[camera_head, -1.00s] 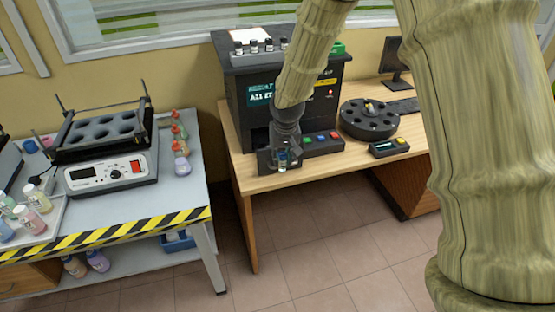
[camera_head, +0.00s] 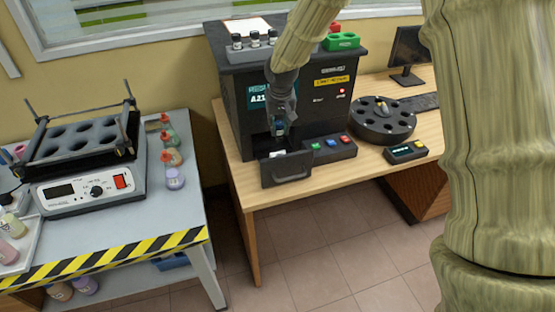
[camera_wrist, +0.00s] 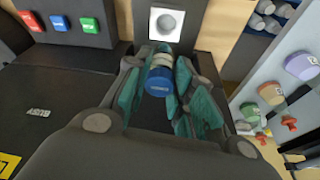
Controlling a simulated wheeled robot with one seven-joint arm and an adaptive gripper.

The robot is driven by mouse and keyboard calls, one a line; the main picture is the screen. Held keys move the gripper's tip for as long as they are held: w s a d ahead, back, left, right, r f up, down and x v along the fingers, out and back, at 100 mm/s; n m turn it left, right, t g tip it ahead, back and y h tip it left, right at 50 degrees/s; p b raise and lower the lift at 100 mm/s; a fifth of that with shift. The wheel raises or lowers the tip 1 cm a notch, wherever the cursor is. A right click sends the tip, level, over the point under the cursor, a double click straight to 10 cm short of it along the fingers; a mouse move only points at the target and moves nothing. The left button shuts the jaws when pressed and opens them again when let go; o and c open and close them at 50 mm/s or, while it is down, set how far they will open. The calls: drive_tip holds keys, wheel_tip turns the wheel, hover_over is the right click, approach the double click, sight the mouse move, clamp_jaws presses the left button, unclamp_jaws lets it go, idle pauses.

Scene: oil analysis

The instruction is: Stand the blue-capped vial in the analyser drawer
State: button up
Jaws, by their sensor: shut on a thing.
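My gripper (camera_head: 280,122) is in front of the black analyser (camera_head: 312,100), just above its drawer (camera_head: 286,170), which stands out at the front. In the wrist view, my gripper (camera_wrist: 167,95) is shut on the blue-capped vial (camera_wrist: 160,82), with its teal finger pads on either side. The vial also shows small and dark in the head view (camera_head: 279,130). A pale square with a round hole (camera_wrist: 166,24) lies on the drawer beyond the vial in the wrist view. The vial's lower end appears close to it; I cannot tell whether they touch.
Red, blue and green buttons (camera_head: 332,142) sit beside the drawer. A black carousel (camera_head: 377,125) and a small display box (camera_head: 405,151) stand to the right. Several vials stand on the analyser's top. A grey bench (camera_head: 140,205) with a shaker and bottles is at left.

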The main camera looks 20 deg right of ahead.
sight(281, 127)
wheel_tip(281, 127, down, 5)
drive_tip(key=shift+d+r+p, duration=0.1)
drive_tip(key=shift+d+p, duration=0.05)
drive_tip(key=shift+p, duration=0.25)
drive_tip(key=shift+f+p, duration=0.4)
drive_tip(key=shift+f, duration=2.35)
drive_tip(key=shift+f, duration=0.15)
drive_tip(key=o, duration=1)
drive_tip(key=b+v, duration=0.1)
drive_tip(key=v, duration=1.1)
drive_tip(key=shift+w, duration=0.1)
